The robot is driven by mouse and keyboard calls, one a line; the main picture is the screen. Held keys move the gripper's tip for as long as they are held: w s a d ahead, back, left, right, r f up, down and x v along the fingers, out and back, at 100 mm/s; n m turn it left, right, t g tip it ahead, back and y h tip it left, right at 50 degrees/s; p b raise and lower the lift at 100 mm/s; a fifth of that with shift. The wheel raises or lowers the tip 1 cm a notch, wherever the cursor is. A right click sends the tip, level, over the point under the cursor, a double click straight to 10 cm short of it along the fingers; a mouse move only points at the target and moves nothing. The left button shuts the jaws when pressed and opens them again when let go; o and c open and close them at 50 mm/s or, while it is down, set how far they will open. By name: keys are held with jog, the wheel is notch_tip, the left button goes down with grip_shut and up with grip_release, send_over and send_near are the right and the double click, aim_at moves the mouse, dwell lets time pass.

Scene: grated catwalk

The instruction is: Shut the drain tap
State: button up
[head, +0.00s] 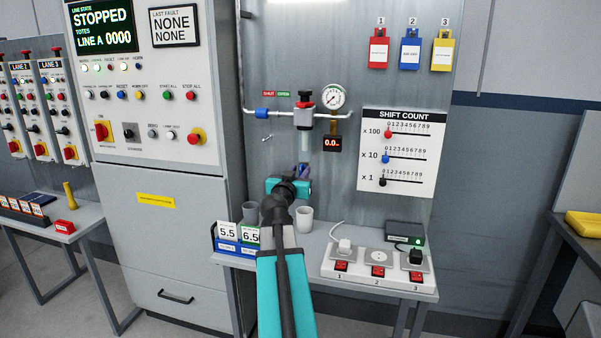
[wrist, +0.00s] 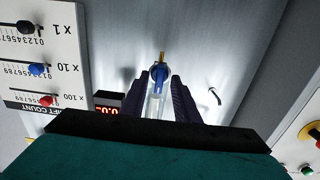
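The blue drain tap (wrist: 159,74), with a brass-coloured tip, shows in the wrist view below the clear bowl (wrist: 154,107); that view is upside down. In the head view the clear bowl (head: 304,146) hangs under the regulator, and the tap is mostly hidden by my gripper (head: 302,170). In the wrist view my gripper (wrist: 158,76) has its dark fingers apart, one on each side of the tap. I see no clear contact. The tap's handle position is too small to tell.
A red and green SHUT/OPEN label (head: 277,94) sits above the pipe with a blue fitting (head: 263,113). A gauge (head: 333,96) and red display (head: 332,142) are just right. A small wall hook (head: 267,138) is left. Cups (head: 304,214) and a power strip (head: 378,271) stand below.

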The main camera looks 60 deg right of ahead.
jog(key=shift+c, duration=0.4)
grip_shut()
jog(key=shift+r, duration=0.1)
jog(key=shift+n+b, duration=0.3)
jog(key=shift+n, duration=0.1)
jog(key=n, duration=1.1)
jog(key=f+n+p, duration=0.1)
jog(key=n, duration=0.5)
jog(key=shift+w+a, duration=0.1)
jog(key=shift+w, duration=0.1)
